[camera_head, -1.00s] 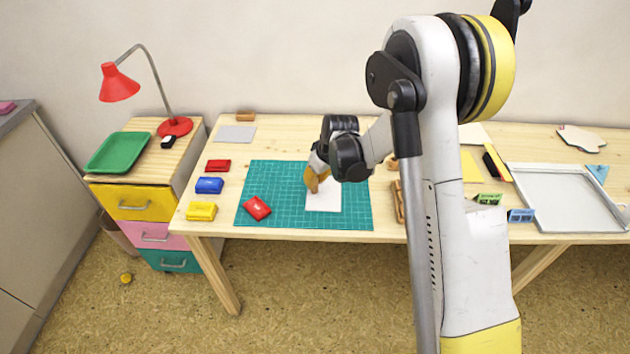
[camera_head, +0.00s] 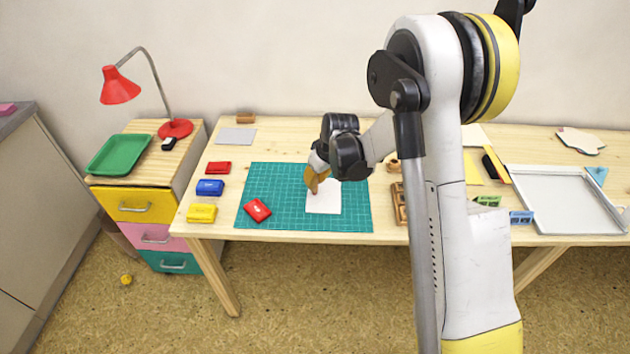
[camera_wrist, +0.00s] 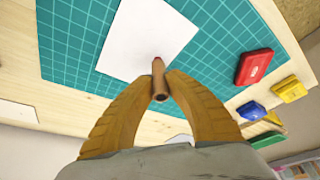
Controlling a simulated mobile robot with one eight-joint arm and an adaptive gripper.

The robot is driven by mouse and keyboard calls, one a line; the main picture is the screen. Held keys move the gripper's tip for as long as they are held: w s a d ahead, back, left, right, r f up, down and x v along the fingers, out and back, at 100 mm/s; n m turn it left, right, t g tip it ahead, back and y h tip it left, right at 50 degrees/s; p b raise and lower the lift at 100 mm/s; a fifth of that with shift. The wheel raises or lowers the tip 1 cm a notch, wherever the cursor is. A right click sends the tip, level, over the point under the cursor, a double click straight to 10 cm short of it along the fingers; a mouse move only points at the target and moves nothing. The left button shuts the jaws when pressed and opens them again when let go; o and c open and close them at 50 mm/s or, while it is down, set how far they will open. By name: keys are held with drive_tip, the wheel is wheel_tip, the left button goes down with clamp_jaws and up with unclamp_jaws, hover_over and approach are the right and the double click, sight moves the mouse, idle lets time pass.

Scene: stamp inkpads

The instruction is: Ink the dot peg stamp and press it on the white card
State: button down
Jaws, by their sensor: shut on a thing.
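My gripper (camera_head: 314,188) is shut on the dot peg stamp, a small brown wooden peg. In the wrist view the peg (camera_wrist: 160,84) is between the two tan fingertips. Its far end overlaps the near edge of the white card (camera_wrist: 148,38); I cannot tell whether it touches. The white card also shows in the head view (camera_head: 325,200), lying on the green cutting mat (camera_head: 280,180). No mark can be made out on it. A red inkpad (camera_head: 257,210) lies askew on the mat, left of the card.
Red (camera_head: 218,167), blue (camera_head: 209,187) and yellow (camera_head: 201,212) pads stand in a column left of the mat. A wooden holder (camera_head: 400,203) stands right of the mat, partly behind my arm. A grey tray (camera_head: 565,229) is at the right.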

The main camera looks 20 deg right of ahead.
drive_tip(key=shift+r, duration=0.1)
drive_tip(key=shift+r+p, duration=1.75)
drive_tip(key=shift+r, duration=0.95)
drive_tip(key=shift+d, duration=0.1)
